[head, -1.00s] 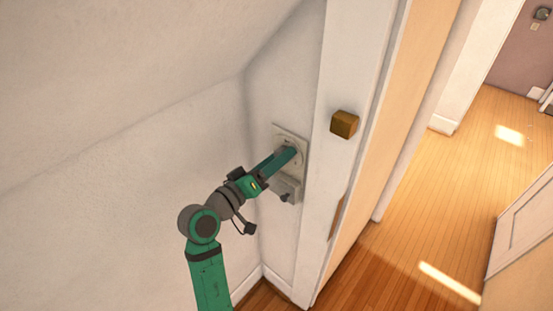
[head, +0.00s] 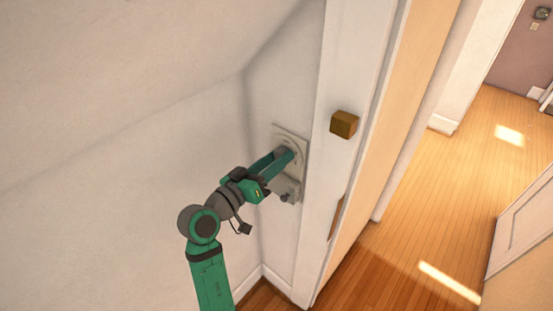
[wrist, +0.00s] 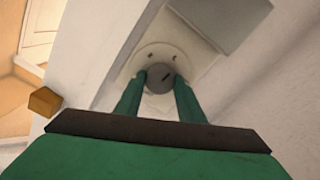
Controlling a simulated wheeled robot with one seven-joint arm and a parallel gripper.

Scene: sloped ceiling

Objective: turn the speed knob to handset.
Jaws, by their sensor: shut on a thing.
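The speed knob (wrist: 160,78) is a round grey knob with a dark pointer mark, set on a pale round dial on a wall plate (wrist: 190,22). The same wall plate (head: 291,133) shows in the head view beside the door frame. My gripper (wrist: 158,88) is shut on the knob, one green finger on each side of it. In the head view my gripper (head: 289,156) reaches the plate from the lower left and covers part of the dial. The small dial markings are too small to read.
A pale box (head: 289,189) with a dark part sits on the plate just below the dial. A brass-brown block (head: 344,123) sticks out from the white door frame to the right. A sloped ceiling (head: 110,70) closes in at upper left. Open wooden floor (head: 440,210) lies right.

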